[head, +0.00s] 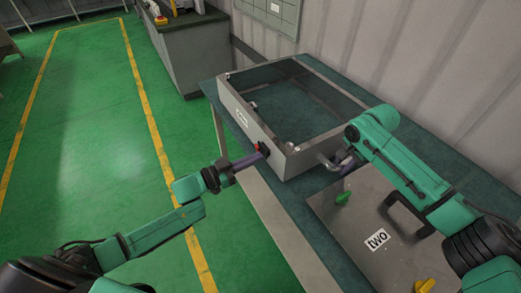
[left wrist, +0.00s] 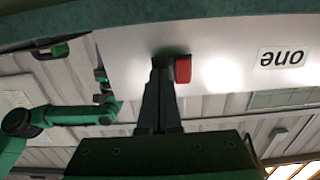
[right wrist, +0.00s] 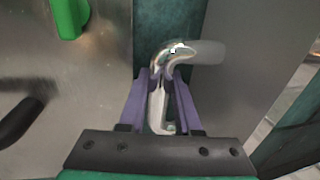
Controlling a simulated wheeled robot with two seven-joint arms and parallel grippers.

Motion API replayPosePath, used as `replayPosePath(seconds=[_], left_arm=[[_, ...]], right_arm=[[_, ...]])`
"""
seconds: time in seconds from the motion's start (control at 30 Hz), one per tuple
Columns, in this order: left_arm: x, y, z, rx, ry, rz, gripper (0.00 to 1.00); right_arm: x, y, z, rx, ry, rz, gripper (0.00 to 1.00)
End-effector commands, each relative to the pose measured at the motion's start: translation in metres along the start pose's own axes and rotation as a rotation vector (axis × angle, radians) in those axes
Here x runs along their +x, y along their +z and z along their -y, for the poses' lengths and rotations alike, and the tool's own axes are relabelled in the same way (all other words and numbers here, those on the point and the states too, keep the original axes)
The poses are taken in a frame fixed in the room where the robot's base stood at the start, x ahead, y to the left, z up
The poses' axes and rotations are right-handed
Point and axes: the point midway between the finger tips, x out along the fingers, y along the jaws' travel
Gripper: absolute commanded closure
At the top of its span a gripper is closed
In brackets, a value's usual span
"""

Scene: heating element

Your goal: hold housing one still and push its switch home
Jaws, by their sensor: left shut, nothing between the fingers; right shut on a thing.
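Housing one (head: 272,150) is an open grey metal box on the table, with a label reading "one" (head: 241,117) on its wall. Its red switch (head: 263,148) sits on that same wall; in the left wrist view the red switch (left wrist: 183,69) sticks out from the wall. My left gripper (head: 254,157) is shut and empty, its tips right beside the switch; whether they press on it I cannot tell. My right gripper (head: 343,164) is shut on a bent metal handle (right wrist: 163,95) at the housing's near right side.
The table edge runs close below the housing. A grey cabinet (head: 190,50) stands behind; green floor is clear at left.

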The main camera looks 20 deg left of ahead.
Motion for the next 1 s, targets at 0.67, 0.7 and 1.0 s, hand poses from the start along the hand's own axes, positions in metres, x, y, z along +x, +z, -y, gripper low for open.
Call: replayPosePath(seconds=[0.67,0.7,1.0], left_arm=[[0.003,-0.001,0.000,0.000,0.000,-0.002,1.00],[0.005,-0.001,0.000,0.000,-0.001,-0.002,1.00],[0.014,0.000,0.001,0.000,-0.002,0.000,1.00]], right_arm=[[-0.001,-0.001,0.001,0.000,-0.002,-0.002,1.00],[-0.001,-0.001,0.001,0.000,-0.002,-0.002,1.00],[-0.001,0.000,0.001,0.000,-0.002,-0.001,1.00]])
